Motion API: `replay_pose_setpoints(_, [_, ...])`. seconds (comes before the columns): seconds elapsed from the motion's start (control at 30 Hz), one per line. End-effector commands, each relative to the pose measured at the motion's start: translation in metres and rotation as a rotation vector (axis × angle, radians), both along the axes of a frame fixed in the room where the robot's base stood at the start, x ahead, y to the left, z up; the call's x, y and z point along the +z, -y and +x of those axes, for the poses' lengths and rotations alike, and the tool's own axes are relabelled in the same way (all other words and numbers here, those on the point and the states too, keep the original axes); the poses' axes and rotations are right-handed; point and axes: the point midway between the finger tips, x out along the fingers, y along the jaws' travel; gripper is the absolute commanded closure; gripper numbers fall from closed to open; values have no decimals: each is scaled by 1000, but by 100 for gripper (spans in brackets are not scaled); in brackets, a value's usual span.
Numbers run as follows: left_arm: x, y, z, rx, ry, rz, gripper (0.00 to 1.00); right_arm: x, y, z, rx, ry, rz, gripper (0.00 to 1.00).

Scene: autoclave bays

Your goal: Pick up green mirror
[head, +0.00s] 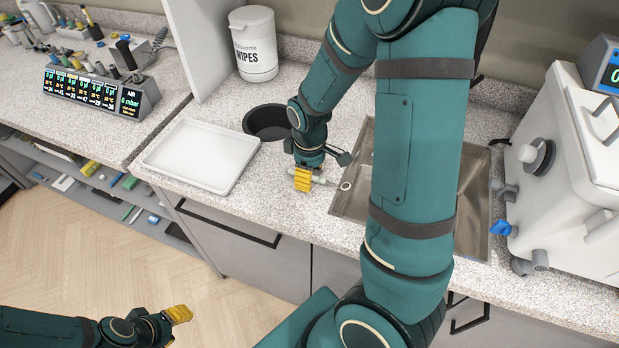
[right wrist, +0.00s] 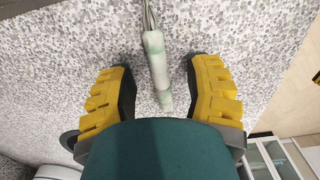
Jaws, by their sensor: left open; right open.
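The green mirror (head: 321,180) lies on the speckled counter by the sink's left edge in the head view. In the right wrist view the mirror's pale green-white handle (right wrist: 157,68) runs between my fingers, with a thin metal stem at the top edge of the picture. My right gripper (head: 303,179) is open, with its yellow fingers on either side of the handle; it also shows in the right wrist view (right wrist: 160,72). A gap shows between each finger and the handle. My left gripper (head: 178,314) is open and empty, low over the floor at bottom left.
A white tray (head: 163,170) lies left of the mirror. A round black opening (head: 262,124) and a wipes tub (head: 254,45) are behind it. The steel sink (head: 472,205) is right, partly hidden by my right arm. A white autoclave (head: 568,150) stands farther right.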

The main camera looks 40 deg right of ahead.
Motion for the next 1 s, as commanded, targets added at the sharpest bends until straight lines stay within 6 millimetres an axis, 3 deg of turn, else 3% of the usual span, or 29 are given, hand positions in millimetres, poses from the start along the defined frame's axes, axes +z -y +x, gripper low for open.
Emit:
replay_pose_setpoints(0.73, [-4, 0, 0, 0, -1, 0, 54, -8, 0, 0, 0, 0, 0, 50])
replay_pose_setpoints(0.77, [-4, 0, 0, 0, -1, 0, 54, -7, 0, 0, 0, 1, 0, 54])
replay_pose_setpoints(0.8, [-3, 0, 0, 0, -1, 0, 54, -7, 0, 0, 0, 0, 0, 68])
replay_pose_setpoints(0.97, [-3, 0, 0, 0, -1, 0, 54, -7, 1, 0, 0, 1, 0, 99])
replay_pose_setpoints(1.0, [-3, 0, 0, 0, -1, 0, 54, -7, 1, 0, -1, 1, 0, 100])
